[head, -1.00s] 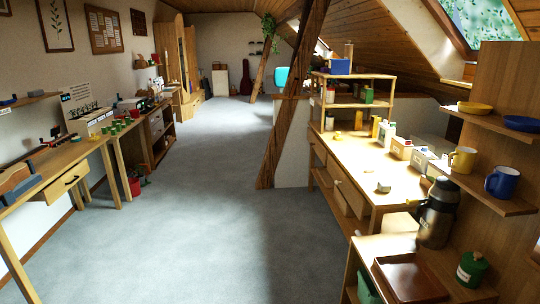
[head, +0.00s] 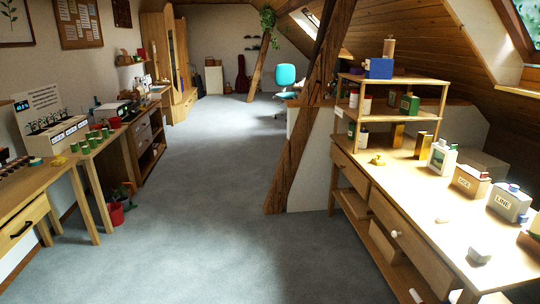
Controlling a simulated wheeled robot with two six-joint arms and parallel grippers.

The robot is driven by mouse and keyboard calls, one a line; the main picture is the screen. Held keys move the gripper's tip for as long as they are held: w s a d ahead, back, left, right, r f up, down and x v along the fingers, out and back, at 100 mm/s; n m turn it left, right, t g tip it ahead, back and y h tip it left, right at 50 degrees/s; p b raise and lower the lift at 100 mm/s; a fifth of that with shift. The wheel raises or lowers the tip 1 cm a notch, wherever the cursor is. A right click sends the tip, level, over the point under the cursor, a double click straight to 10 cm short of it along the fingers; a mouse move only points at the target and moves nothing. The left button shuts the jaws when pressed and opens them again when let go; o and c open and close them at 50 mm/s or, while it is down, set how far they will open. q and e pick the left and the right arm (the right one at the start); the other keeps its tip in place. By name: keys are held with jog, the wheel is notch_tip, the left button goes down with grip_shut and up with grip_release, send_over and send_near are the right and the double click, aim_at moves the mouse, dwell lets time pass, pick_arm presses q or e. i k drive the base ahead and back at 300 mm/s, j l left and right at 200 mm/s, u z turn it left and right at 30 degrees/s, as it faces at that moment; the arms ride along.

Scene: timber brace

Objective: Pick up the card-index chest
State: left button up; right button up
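I cannot make out a card-index chest for certain in the head view. A low pale box with small labels on its front (head: 58,137) sits on the left-hand bench, below a board with plant pictures, but I cannot tell whether it is the chest. Neither of my grippers shows in the head view.
Grey carpet (head: 200,190) runs clear down the middle. A slanted timber brace (head: 297,140) stands right of centre. A workbench with labelled containers (head: 470,182) is at right. Left are a desk (head: 30,205), green cups (head: 92,139) and a red bucket on the floor (head: 116,214). A teal chair (head: 285,76) is farther back.

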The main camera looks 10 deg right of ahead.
aim_at(380, 69)
jog(key=i+z, duration=0.2)
jog(key=i, duration=0.65)
jog(key=i+j+z, duration=0.2)
jog(key=i, duration=0.65)
